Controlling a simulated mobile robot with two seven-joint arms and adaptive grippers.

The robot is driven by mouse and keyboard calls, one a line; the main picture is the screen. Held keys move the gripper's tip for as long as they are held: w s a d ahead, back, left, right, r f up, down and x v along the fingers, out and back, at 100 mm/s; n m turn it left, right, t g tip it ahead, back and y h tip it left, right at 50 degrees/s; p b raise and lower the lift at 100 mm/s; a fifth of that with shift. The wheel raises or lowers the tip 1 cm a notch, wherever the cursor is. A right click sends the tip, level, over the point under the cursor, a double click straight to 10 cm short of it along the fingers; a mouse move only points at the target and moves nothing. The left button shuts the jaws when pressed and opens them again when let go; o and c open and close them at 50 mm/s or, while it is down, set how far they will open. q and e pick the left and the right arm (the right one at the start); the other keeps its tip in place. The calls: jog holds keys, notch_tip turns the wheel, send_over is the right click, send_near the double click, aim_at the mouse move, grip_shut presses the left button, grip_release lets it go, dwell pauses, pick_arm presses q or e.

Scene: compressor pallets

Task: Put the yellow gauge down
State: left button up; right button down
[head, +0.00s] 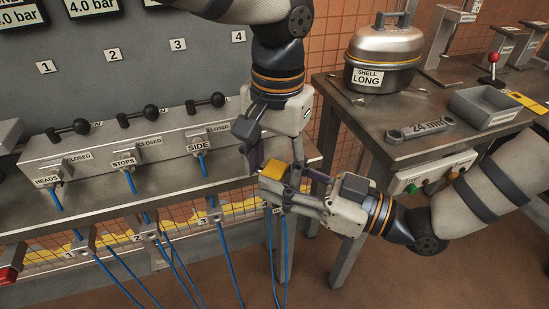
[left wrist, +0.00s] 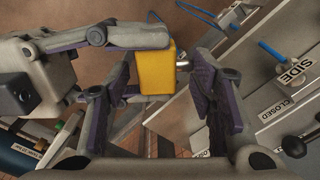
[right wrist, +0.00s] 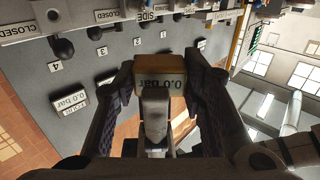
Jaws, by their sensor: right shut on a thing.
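The yellow gauge (head: 285,174) is held in my right gripper (head: 287,185), above the floor beside the front edge of the grey bench. The right wrist view shows the gauge (right wrist: 165,75) between the two fingers, with an upside-down "0.0 bar" display. My left gripper (head: 262,155) points down close to the gauge. In the left wrist view its fingers (left wrist: 160,105) are apart with nothing clamped between them. The gauge (left wrist: 158,65) shows just beyond that gap, with a short metal fitting on its side. Whether the left fingers touch it, I cannot tell.
The grey bench carries a valve block (head: 130,145) with levers and HEADS, STOPS and SIDE outlets with blue hoses. A second table at right holds a metal pot (head: 384,60) labelled SHELL LONG, a 24 mm spanner (head: 418,130) and a grey tray (head: 486,107).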

pick_arm(q)
jog(key=shift+d, duration=0.1)
jog(key=c, duration=0.6)
pick_arm(e)
jog(key=c, duration=0.9)
grip_release()
jog(key=shift+c, duration=0.2)
